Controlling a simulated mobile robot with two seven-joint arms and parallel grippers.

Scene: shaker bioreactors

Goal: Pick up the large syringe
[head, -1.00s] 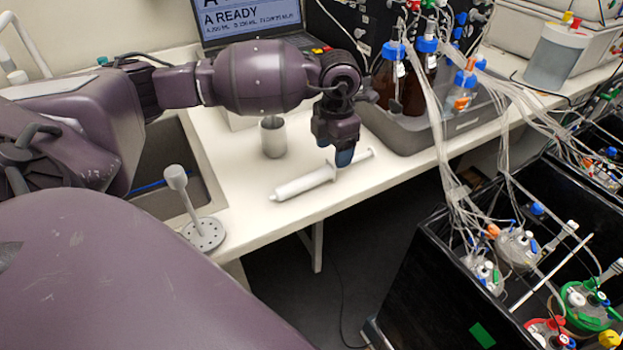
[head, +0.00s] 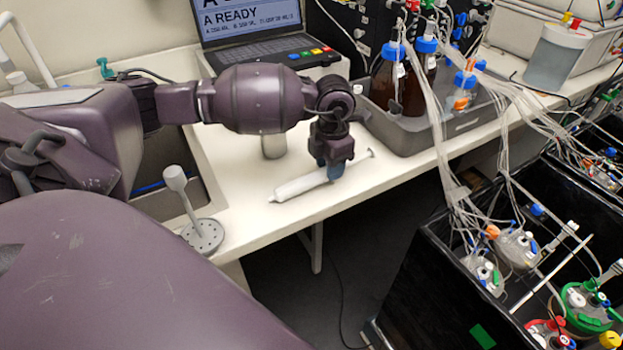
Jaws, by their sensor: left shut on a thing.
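The large white syringe (head: 300,186) lies on the white bench, its tip to the lower left and its plunger end to the upper right. My left gripper (head: 334,174) comes down from above and is shut on the syringe near the plunger end of the barrel. The fingers hide that part of the syringe. The syringe looks level with the bench top, and I cannot tell any gap beneath it. My right gripper is not in view.
A metal cup (head: 273,146) stands behind the syringe, partly covered by my arm. A grey tray (head: 408,136) with bottles and tubing is at the back right. A stand with a round perforated base (head: 204,235) is near the sink. The bench's front edge is close to the syringe.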

